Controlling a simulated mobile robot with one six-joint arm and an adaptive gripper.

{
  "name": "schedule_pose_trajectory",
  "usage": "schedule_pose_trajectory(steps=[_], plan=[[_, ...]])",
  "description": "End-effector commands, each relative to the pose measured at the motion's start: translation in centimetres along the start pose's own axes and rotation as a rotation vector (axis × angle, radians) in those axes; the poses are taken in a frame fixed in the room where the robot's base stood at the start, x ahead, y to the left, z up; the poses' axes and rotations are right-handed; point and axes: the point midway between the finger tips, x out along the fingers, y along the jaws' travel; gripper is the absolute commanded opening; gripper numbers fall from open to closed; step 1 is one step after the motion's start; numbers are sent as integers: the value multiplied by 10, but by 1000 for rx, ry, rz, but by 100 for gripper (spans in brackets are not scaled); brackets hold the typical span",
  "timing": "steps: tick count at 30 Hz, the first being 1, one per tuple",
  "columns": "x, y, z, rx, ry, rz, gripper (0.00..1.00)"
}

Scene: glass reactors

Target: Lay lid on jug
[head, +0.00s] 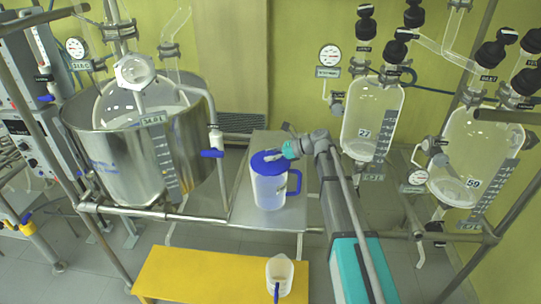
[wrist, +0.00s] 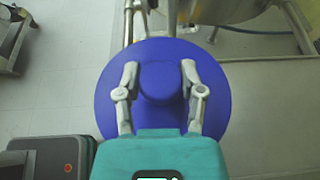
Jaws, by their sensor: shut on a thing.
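The blue lid (head: 265,162) is a round disc at the top of the jug in the head view. In the wrist view the lid (wrist: 215,70) fills the middle, with a raised round knob at its centre. My gripper (wrist: 160,80) is shut on this knob, one finger on each side. The clear jug (head: 270,190) has a blue handle and stands upright on the grey metal table. The lid appears level over the jug's mouth; I cannot tell whether it touches the rim. The lid hides the jug in the wrist view. My gripper (head: 272,157) also shows in the head view.
The grey table (head: 240,214) is bare around the jug. A steel vessel (head: 140,150) stands to the left, and glass reactors (head: 372,118) hang to the right. A yellow bench (head: 200,275) in front holds a small white pitcher (head: 280,270).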

Motion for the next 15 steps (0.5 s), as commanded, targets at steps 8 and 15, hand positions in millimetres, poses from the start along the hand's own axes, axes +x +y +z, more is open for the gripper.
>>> schedule_pose_trajectory(steps=[8, 15], plan=[[2, 0, -4, 0, 0, 0, 2], [4, 0, -6, 0, 0, 1, 2]])
